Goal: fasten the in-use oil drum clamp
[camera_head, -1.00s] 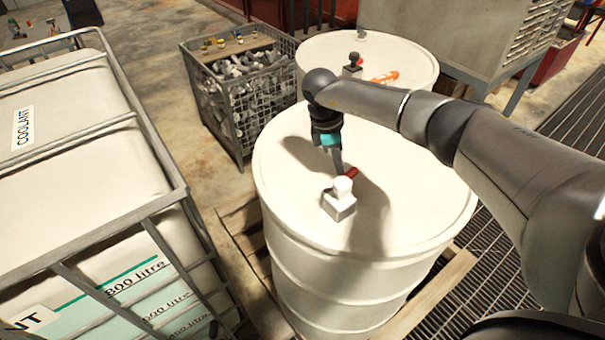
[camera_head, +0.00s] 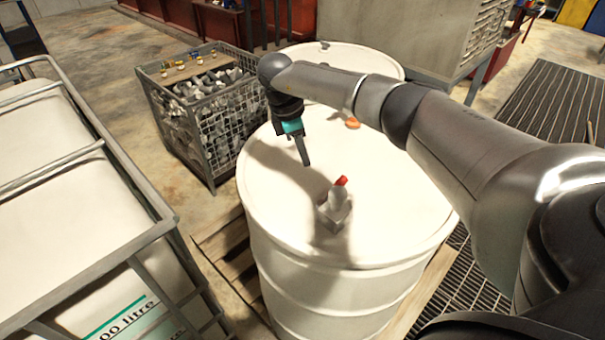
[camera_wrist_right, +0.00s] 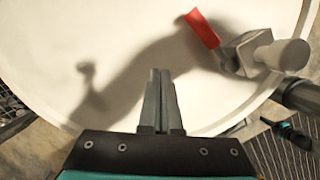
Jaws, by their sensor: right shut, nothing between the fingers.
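The near cream oil drum (camera_head: 400,215) stands upright on a wooden pallet. A grey clamp (camera_head: 337,212) with a pale knob sits on its lid, with a red-tipped lever (camera_head: 341,181) showing above it. In the right wrist view the clamp (camera_wrist_right: 240,55) is at upper right and its red lever (camera_wrist_right: 202,29) points up-left. My right gripper (camera_head: 307,163) is shut and empty, over the lid, left of and beyond the clamp, apart from the lever. Its closed fingers also show in the right wrist view (camera_wrist_right: 160,75).
A second cream drum (camera_head: 375,62) stands behind, partly hidden by my right arm. A wire cage of metal parts (camera_head: 205,110) is at back left. A caged white tank (camera_head: 70,190) fills the left. An orange patch (camera_head: 352,122) shows near the lid's far side.

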